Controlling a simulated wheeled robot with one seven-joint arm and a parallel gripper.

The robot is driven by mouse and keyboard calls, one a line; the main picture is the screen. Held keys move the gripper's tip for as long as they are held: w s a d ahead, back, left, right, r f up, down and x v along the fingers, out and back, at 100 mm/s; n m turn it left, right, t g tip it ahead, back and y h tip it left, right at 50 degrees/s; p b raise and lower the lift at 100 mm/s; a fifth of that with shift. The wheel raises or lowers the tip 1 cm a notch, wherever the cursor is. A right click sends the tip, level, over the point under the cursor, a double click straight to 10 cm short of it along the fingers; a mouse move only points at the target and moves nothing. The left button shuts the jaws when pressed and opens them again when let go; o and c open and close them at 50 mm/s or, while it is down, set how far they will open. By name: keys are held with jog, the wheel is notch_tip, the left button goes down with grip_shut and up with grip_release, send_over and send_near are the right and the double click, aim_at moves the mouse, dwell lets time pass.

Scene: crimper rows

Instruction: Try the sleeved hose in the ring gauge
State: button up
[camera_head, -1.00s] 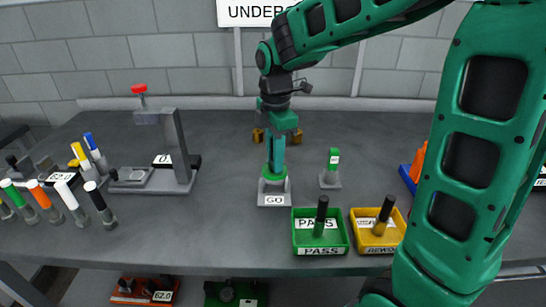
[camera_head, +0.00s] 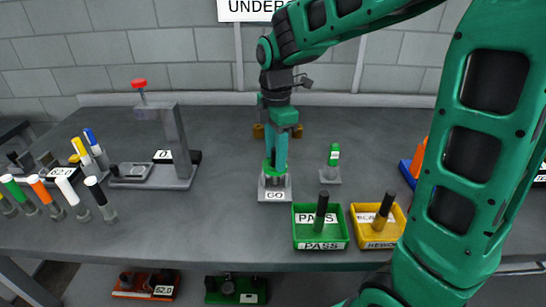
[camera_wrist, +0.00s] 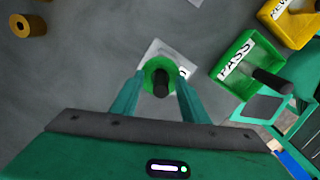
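The ring gauge is a green ring (camera_wrist: 149,72) on a pale base marked GO (camera_head: 276,195). It stands on the table behind the green tray. A dark, narrow piece, seemingly the hose (camera_wrist: 161,84), shows upright in the ring's opening in the wrist view; its sleeve cannot be made out. My gripper (camera_wrist: 161,82) points down over the gauge. Its teal fingers are apart, one on each side of the ring and hose, with a gap to the hose. It also shows in the head view (camera_head: 277,165). I cannot tell whether the fingertips touch the ring.
A green PASS tray (camera_head: 320,245) and a yellow REWORK tray (camera_head: 378,244), each with a dark-topped piece, stand in front. A green-topped gauge (camera_head: 333,158) stands right. A press (camera_head: 178,145) and several coloured-top pieces are left. Brass-coloured pieces (camera_wrist: 28,25) lie behind.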

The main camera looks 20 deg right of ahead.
notch_tip(320, 180, up, 10)
jog(key=shift+w+r, duration=0.1)
jog(key=shift+r, duration=0.25)
jog(key=shift+r, duration=0.1)
jog(key=shift+c, duration=0.2)
dwell(1.4)
jog(key=shift+a, duration=0.1)
jog(key=shift+f, duration=5.4)
grip_shut()
